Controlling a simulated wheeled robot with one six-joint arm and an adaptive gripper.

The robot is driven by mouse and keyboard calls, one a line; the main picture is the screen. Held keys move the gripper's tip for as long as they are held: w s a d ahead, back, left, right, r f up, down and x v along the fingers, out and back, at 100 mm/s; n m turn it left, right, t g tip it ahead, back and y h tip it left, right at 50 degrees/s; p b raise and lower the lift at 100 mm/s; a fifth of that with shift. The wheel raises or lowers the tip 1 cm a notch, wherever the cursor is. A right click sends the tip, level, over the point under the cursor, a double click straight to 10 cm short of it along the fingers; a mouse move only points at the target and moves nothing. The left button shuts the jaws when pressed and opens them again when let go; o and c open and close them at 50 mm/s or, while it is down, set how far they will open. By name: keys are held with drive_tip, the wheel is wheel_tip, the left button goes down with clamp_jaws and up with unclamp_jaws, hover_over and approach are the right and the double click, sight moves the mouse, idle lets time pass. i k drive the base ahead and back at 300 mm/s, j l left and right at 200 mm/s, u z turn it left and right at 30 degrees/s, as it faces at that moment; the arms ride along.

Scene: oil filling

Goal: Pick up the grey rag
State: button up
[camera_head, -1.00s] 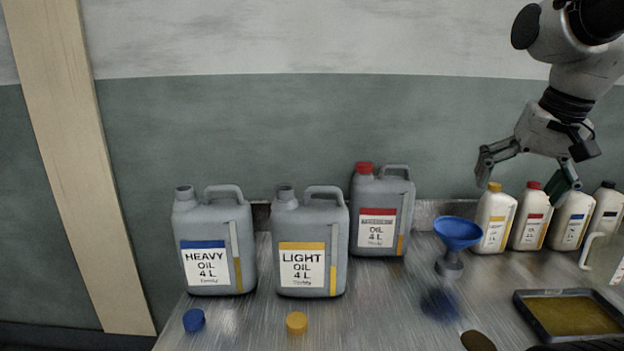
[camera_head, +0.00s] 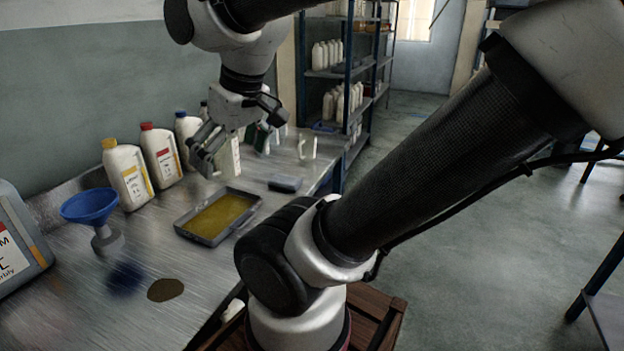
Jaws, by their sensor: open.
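A small dark grey folded item (camera_head: 285,183), which looks like the grey rag, lies flat on the metal bench (camera_head: 75,315), right of the oil tray. My gripper (camera_head: 232,153) is open and empty, with its fingers apart. In the picture it is up and left of the grey item, in front of the row of bottles. It does not touch the grey item.
A tray of yellow oil (camera_head: 218,216) lies between the blue funnel (camera_head: 90,207) and the grey item. White bottles (camera_head: 127,175) line the wall. A brown spill (camera_head: 165,290) marks the bench. Shelving (camera_head: 340,75) stands behind; open floor (camera_head: 450,230) lies right.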

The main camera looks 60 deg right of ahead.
sight(291, 183)
drive_tip(key=l+z, duration=0.15)
drive_tip(key=z, duration=0.2)
drive_tip(key=l+z, duration=0.15)
drive_tip(key=z, duration=0.2)
drive_tip(key=l+z, duration=0.15)
drive_tip(key=z, duration=0.25)
